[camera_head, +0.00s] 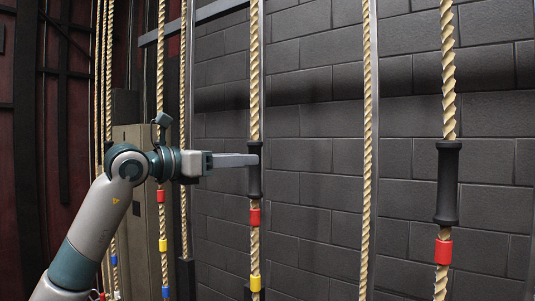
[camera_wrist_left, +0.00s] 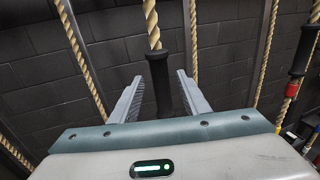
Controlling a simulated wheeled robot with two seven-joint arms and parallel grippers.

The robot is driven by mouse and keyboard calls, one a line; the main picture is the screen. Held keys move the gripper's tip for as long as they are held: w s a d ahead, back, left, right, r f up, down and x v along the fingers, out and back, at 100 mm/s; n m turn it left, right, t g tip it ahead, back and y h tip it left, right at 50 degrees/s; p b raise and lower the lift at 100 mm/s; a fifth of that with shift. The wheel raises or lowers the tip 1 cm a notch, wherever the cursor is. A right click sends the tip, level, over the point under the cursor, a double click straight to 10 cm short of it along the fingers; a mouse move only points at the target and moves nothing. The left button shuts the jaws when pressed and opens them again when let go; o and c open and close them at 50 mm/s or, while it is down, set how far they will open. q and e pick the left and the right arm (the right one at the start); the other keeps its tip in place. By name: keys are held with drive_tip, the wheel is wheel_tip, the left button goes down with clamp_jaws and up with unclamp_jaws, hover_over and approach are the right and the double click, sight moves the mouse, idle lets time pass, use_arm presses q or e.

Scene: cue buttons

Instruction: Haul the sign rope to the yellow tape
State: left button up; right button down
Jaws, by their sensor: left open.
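My left gripper (camera_head: 252,160) reaches in from the left to a black grip sleeve (camera_head: 254,182) on the middle tan rope (camera_head: 254,75). In the left wrist view its two fingers stand open, one on each side of the black sleeve (camera_wrist_left: 160,85), with gaps showing. Below the sleeve this rope carries a red tape (camera_head: 254,215) and a yellow tape (camera_head: 254,283). No sign or label shows which rope is the sign rope. My right gripper is not in view.
A right rope (camera_head: 448,80) has a black sleeve (camera_head: 448,185) and red tape (camera_head: 443,252). A left rope (camera_head: 160,60) shows red, yellow (camera_head: 163,245) and blue tapes. A plain rope (camera_head: 367,150) hangs between. A dark block wall (camera_head: 320,130) stands behind.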

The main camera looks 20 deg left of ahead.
use_arm(q)
drive_tip(key=p+x, duration=0.1)
drive_tip(key=x, duration=0.2)
drive_tip(key=shift+d+r, duration=0.1)
drive_tip(key=shift+r, duration=0.1)
drive_tip(key=shift+f+p+x, duration=0.1)
drive_tip(key=shift+p+x, duration=0.55)
drive_tip(key=shift+x, duration=0.85)
drive_tip(key=shift+f+p+x, duration=0.15)
drive_tip(key=shift+p+x, duration=0.45)
drive_tip(key=shift+x, duration=0.85)
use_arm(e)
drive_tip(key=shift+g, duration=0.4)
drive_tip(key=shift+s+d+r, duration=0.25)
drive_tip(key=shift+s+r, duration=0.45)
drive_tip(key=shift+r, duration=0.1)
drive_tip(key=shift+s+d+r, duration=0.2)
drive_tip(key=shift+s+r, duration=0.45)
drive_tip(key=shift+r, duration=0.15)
use_arm(q)
drive_tip(key=shift+c, duration=0.7)
clamp_jaws()
